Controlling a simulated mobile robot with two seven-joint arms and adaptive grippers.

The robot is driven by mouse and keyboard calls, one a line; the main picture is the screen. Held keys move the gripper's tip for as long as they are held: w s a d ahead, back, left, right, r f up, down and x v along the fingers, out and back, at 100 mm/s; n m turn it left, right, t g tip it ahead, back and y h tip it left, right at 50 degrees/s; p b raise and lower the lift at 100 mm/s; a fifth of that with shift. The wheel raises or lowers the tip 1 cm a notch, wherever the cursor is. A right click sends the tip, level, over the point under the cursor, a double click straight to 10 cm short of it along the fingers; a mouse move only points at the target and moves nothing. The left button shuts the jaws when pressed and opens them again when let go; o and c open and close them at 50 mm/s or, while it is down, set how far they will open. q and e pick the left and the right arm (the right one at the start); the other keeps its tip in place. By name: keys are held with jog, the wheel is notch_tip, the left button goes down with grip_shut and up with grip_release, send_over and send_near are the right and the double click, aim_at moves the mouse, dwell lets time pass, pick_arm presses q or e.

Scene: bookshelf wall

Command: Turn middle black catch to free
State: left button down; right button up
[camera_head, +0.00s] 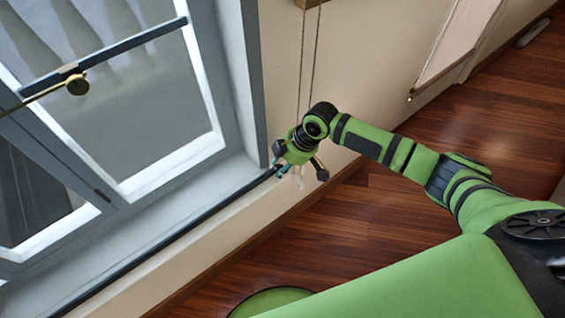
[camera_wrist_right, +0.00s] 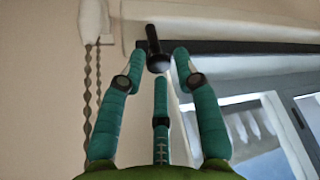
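In the right wrist view a black catch (camera_wrist_right: 154,42), a short dark handle with a rounded, paler lower end, shows just past my fingertips. My right gripper (camera_wrist_right: 160,68) has teal fingers, two outer and one middle, spread apart around the line of the catch; contact cannot be made out. In the head view my right gripper (camera_head: 290,176) is by the wall at the lower right corner of the window, and its fingers are small and partly hidden by the wrist. The catch cannot be told apart there. My left gripper is not in view.
A dark rail (camera_head: 170,237) runs along the sill towards my gripper. Twisted cords (camera_head: 309,60) hang close above my wrist; they show beside the fingers in the wrist view (camera_wrist_right: 91,85). Wooden floor (camera_head: 400,210) lies below.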

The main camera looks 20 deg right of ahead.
grip_shut()
jog(key=shift+r, duration=0.1)
jog(key=shift+a+r+m+p, duration=0.15)
jog(key=shift+m+p, duration=0.15)
jog(key=shift+p, duration=0.35)
jog(key=m+p, duration=0.2)
jog(key=p, duration=0.1)
jog(key=m+t+h+p, duration=0.1)
jog(key=m+p, duration=0.2)
jog(key=p, duration=0.1)
jog(key=shift+s+a+r+t, duration=0.15)
jog(key=shift+t, duration=0.15)
jog(key=m+h+p, duration=0.1)
jog(key=m+p, duration=0.1)
jog(key=p, duration=0.1)
jog(key=shift+a+m, duration=0.1)
jog(key=shift+m, duration=0.2)
jog(key=shift+m+t+h+p, duration=0.3)
jog(key=shift+m, duration=0.2)
jog(key=shift+f, duration=0.2)
